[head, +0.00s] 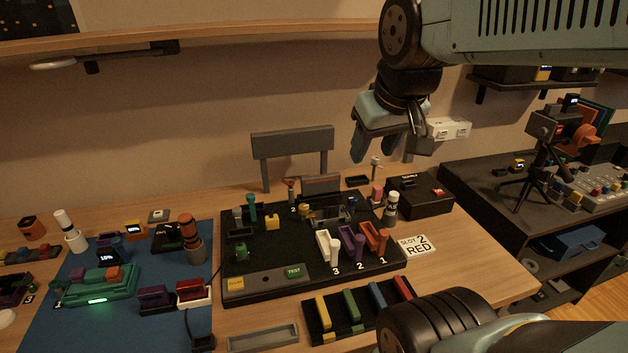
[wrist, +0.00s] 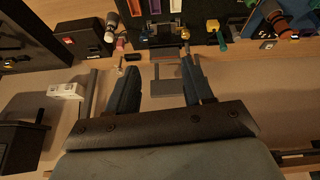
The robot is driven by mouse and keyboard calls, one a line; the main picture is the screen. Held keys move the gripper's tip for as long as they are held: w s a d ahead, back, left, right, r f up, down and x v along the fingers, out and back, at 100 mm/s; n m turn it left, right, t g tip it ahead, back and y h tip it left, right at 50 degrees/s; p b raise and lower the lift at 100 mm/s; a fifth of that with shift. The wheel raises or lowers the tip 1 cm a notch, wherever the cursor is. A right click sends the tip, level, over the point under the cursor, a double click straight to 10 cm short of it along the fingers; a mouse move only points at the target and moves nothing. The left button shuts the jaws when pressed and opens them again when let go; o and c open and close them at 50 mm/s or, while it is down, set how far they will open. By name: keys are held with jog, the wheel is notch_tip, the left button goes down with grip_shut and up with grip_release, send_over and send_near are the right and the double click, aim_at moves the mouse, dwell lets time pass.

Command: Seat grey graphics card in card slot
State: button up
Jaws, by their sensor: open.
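My gripper (head: 373,151) is open and empty, held high above the back of the table with its fingers pointing down. In the wrist view its two fingers (wrist: 158,68) are spread apart. A grey block with reddish markings (head: 322,184) stands at the back edge of the black board (head: 262,222); it may be the grey graphics card, but I cannot tell for sure. On the board's right are white (head: 328,246), purple (head: 353,245) and orange (head: 376,240) slot pieces, numbered 3, 2 and 1. My gripper touches none of these.
A rack of coloured sticks (head: 362,310) is in front. A grey panel on two legs (head: 292,143) stands behind. A black box (head: 420,197) is at right. A shelf (head: 220,40) hangs above.

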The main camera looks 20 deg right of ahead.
jog(key=w+n+g, duration=0.1)
jog(key=w+n, duration=0.4)
jog(key=w, duration=0.4)
jog(key=n+g+h, duration=0.1)
jog(key=n+g, duration=0.3)
jog(key=n, duration=0.8)
send_over(321, 176)
jog(key=a, duration=0.2)
notch_tip(321, 176, down, 12)
jog(key=f, duration=0.4)
jog(key=d+f, duration=0.1)
jog(key=f, duration=0.4)
jog(key=d+f, duration=0.1)
jog(key=f, duration=0.3)
jog(key=shift+w+f, duration=0.15)
jog(key=shift+f, duration=0.1)
jog(key=shift+c, duration=0.2)
grip_shut()
